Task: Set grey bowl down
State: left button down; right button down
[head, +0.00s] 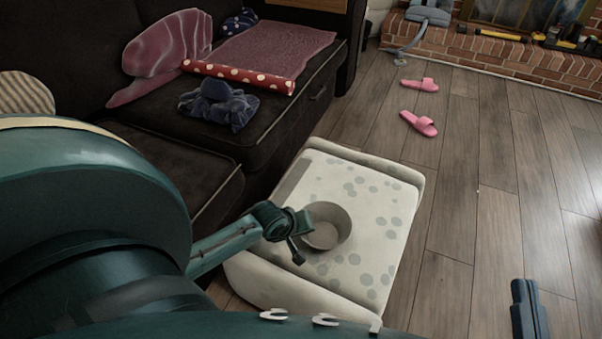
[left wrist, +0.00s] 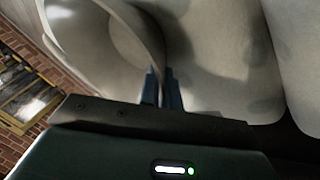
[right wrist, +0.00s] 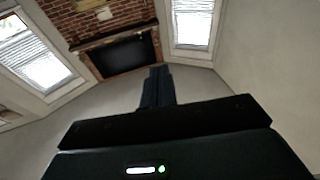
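The grey bowl (head: 326,236) is upright at the middle of the spotted white ottoman (head: 352,179), on its top or very slightly above it; I cannot tell which. My left gripper (head: 297,235) is at the bowl's left side. In the left wrist view the bowl (left wrist: 112,38) fills the upper left, and its rim runs down between the close-set fingertips (left wrist: 161,88), so the gripper is shut on the rim. My right gripper (head: 528,312) is away over the floor at lower right. Its fingers (right wrist: 157,85) are together and empty in the right wrist view.
A dark sofa (head: 165,146) stands left of the ottoman, with a red dotted roll (head: 238,76) and a crumpled blue cloth (head: 218,104). Pink slippers (head: 420,123) lie on the wooden floor. A brick hearth (head: 500,55) is at the back. The floor to the right is clear.

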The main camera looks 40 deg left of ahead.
pick_arm(q)
jog(key=c, duration=2.1)
grip_release()
jog(key=o, duration=0.5)
